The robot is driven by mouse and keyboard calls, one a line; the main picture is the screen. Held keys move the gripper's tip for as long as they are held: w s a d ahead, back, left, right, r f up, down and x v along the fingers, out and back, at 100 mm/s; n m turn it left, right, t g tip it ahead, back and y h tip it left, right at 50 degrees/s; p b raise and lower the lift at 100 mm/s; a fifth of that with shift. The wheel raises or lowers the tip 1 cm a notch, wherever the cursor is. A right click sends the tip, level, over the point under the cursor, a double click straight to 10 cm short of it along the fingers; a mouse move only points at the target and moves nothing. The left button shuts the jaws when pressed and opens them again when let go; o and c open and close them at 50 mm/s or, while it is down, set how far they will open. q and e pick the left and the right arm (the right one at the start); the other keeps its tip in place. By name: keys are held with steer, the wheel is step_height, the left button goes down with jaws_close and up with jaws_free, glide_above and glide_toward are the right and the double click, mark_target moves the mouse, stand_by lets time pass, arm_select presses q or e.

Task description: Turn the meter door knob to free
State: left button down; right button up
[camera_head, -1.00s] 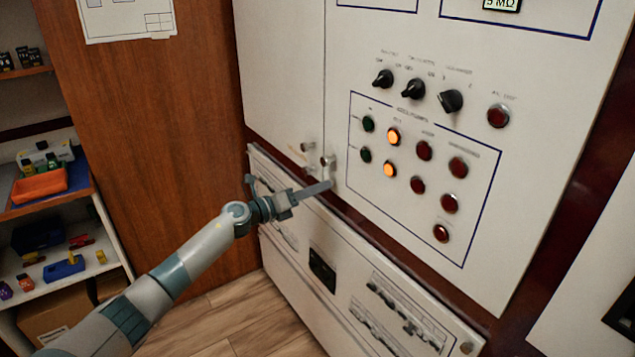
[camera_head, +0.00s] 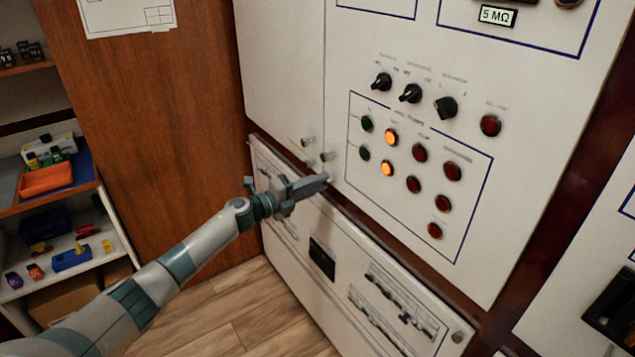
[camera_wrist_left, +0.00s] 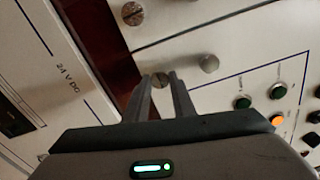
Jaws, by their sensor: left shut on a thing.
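The meter door knob (camera_wrist_left: 160,80) is a small round metal knob with a slot, at the lower corner of the white cabinet door. In the wrist view it sits between the fingertips of my left gripper (camera_wrist_left: 161,84), which is shut on it. In the head view my left gripper (camera_head: 322,180) reaches the lower left corner of that door and hides the knob. A plain round door handle (camera_wrist_left: 208,63) is just beside the knob and also shows in the head view (camera_head: 326,156). A similar slotted knob (camera_wrist_left: 133,13) is on the neighbouring door. My right gripper is not visible.
Indicator lights (camera_head: 391,137), two lit orange, and black rotary switches (camera_head: 411,93) are to the right. A lower white panel (camera_head: 320,258) lies below a dark red gap. Shelves (camera_head: 70,200) with small items stand at the left, beyond a wooden panel (camera_head: 150,110).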

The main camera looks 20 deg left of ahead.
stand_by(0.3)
arm_select(q)
steer(key=c, duration=1.5)
jaws_free()
steer(key=shift+s+a, duration=0.1)
steer(key=shift+a, duration=0.05)
steer(key=shift+b+v, duration=2.15)
steer(key=shift+v, duration=6.35)
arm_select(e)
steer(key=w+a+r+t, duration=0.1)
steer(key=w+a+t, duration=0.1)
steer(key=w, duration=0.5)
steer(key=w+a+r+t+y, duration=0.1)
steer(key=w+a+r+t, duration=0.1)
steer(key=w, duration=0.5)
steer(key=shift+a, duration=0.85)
